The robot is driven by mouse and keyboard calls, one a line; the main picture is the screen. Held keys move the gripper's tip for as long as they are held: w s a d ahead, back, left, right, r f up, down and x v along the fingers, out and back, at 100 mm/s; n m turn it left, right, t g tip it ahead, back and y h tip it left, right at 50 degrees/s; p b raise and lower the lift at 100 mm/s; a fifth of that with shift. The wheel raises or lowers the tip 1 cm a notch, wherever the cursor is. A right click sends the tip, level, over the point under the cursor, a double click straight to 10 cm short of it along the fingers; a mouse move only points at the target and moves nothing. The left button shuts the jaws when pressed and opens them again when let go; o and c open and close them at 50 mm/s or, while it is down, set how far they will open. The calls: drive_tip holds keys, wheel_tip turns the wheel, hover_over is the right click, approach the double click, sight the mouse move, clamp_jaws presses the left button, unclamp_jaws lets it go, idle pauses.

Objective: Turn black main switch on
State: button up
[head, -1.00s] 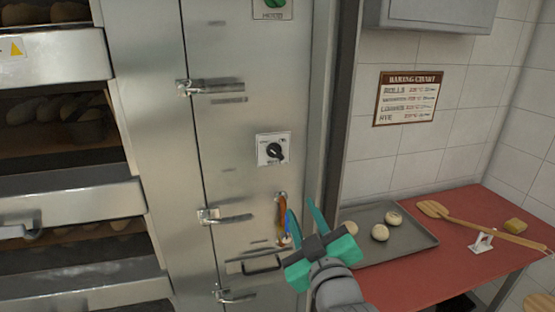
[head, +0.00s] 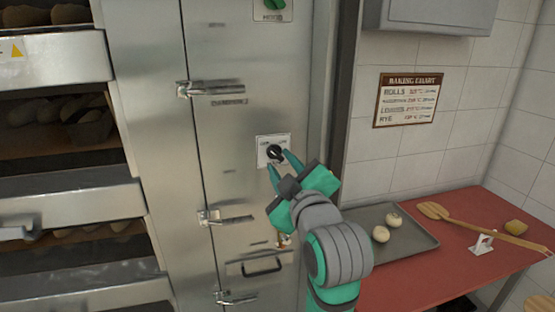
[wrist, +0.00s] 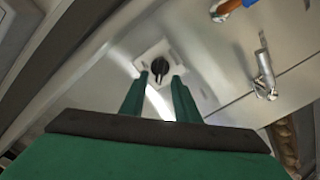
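The black main switch (head: 274,152) is a round rotary knob on a white plate (head: 265,140) on the tall steel panel. In the wrist view the black knob (wrist: 160,66) lies ahead, between and just beyond the two fingertips. My gripper (head: 281,162) is open, its teal fingers pointing up at the knob from just below. The wrist view shows a clear gap between the fingers (wrist: 158,92). I cannot tell whether a finger touches the knob. The label on the plate is too blurred to read.
A green knob (head: 275,3) sits higher on the panel. Door latches (head: 218,88) stick out at its left, and a drawer handle (head: 262,266) is below. At right, a tray (head: 410,240) with dough pieces and a wooden peel (head: 470,221) lie on the red table (head: 415,284).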

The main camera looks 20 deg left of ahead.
sight(276, 155)
drive_tip(key=shift+x, duration=1.8)
drive_tip(key=shift+d, duration=0.1)
drive_tip(key=shift+c, duration=0.9)
drive_tip(key=shift+s, duration=0.1)
clamp_jaws()
